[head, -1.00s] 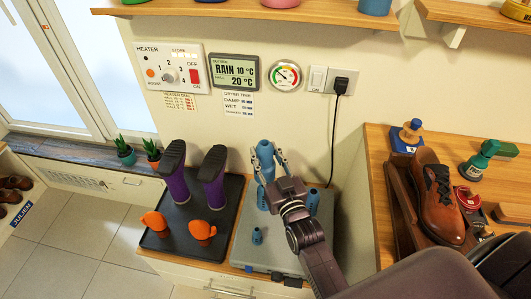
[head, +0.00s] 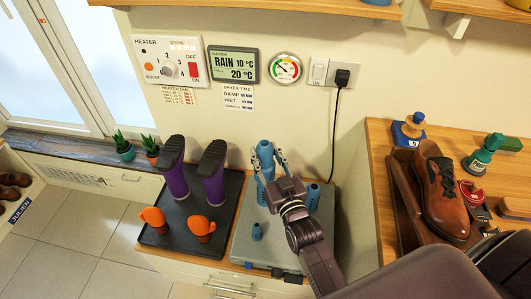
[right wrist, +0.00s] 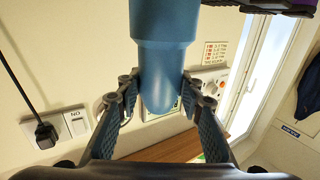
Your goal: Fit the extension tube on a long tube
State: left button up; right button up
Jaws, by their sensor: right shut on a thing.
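My right gripper (head: 268,156) is above the grey dryer unit (head: 243,247), shut on a blue extension tube (head: 265,150). The right wrist view shows its fingers on both sides of the narrow, round-ended part (right wrist: 163,85); a wider blue section (right wrist: 165,20) adjoins it. In the head view a blue long tube (head: 262,193) stands on the dryer directly below, in line with the held piece. I cannot tell whether the two are fully seated, as the gripper partly covers them. Another blue tube (head: 312,197) stands to the right. My left gripper is not in view.
A short blue piece (head: 256,231) stands on the dryer's front. To the left, a dark tray (head: 174,240) holds purple boots (head: 212,173) and orange items (head: 201,227). A wooden bench with a brown shoe (head: 444,198) is at right. A black cord (head: 334,135) hangs behind.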

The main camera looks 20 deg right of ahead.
aim_at(269, 179)
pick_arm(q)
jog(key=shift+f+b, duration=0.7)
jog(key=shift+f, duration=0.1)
pick_arm(e)
jog(key=shift+f, duration=1.15)
jog(key=shift+f, duration=0.1)
jog(key=shift+f+b, duration=0.3)
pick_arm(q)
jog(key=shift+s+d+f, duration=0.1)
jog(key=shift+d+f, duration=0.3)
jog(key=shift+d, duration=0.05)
pick_arm(e)
jog(key=shift+f, duration=0.2)
pick_arm(q)
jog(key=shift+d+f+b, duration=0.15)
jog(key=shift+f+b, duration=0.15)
jog(key=shift+b, duration=0.1)
pick_arm(e)
jog(key=shift+f, duration=0.4)
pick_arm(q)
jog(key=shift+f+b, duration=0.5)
pick_arm(e)
jog(key=shift+f, duration=0.75)
pick_arm(q)
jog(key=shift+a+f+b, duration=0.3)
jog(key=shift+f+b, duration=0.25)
jog(key=shift+b, duration=0.05)
pick_arm(e)
jog(key=shift+f, duration=0.8)
